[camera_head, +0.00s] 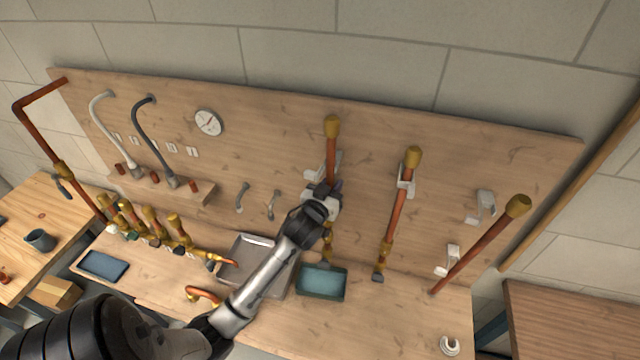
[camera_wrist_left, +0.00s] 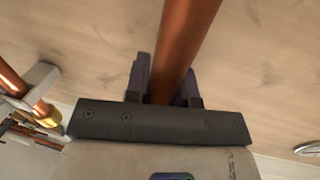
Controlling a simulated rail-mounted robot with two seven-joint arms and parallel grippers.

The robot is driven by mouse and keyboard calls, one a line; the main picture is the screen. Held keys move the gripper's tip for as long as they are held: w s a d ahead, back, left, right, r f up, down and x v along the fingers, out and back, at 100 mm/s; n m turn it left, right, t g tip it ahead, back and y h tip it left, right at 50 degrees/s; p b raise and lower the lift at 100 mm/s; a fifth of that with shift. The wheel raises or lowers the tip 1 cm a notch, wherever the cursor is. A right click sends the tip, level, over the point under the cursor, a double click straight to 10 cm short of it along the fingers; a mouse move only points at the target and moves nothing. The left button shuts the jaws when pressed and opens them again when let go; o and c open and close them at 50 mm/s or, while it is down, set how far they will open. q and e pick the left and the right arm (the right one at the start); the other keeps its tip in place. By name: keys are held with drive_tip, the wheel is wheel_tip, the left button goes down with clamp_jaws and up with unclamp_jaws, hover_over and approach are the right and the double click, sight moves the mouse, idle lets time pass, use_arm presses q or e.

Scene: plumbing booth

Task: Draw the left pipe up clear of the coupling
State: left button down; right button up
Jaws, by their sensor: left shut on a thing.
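The left pipe (camera_head: 331,152) is a copper tube with a brass cap on top, standing nearly upright in front of the wooden back board. My left gripper (camera_head: 322,196) is shut on it below its middle. The left wrist view shows the copper pipe (camera_wrist_left: 181,50) between the two dark fingers. The brass coupling (camera_head: 328,241) sits right below the gripper, above the bench. The gripper hides the pipe's lower part, so I cannot tell whether its end is inside the coupling. My right gripper is not in view.
A second copper pipe (camera_head: 396,210) stands to the right, held by a white clip, and a third, leaning pipe (camera_head: 480,245) is farther right. A teal tray (camera_head: 321,294) and a grey tray (camera_head: 235,270) lie on the bench. Several brass valves (camera_head: 150,222) stand at left.

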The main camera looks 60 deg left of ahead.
use_arm(q)
drive_tip(key=shift+r, duration=0.75)
drive_tip(key=c, duration=1.4)
unclamp_jaws()
drive_tip(key=shift+r, duration=0.1)
drive_tip(key=o, duration=0.4)
drive_tip(key=shift+o, duration=0.2)
drive_tip(key=shift+f, duration=0.2)
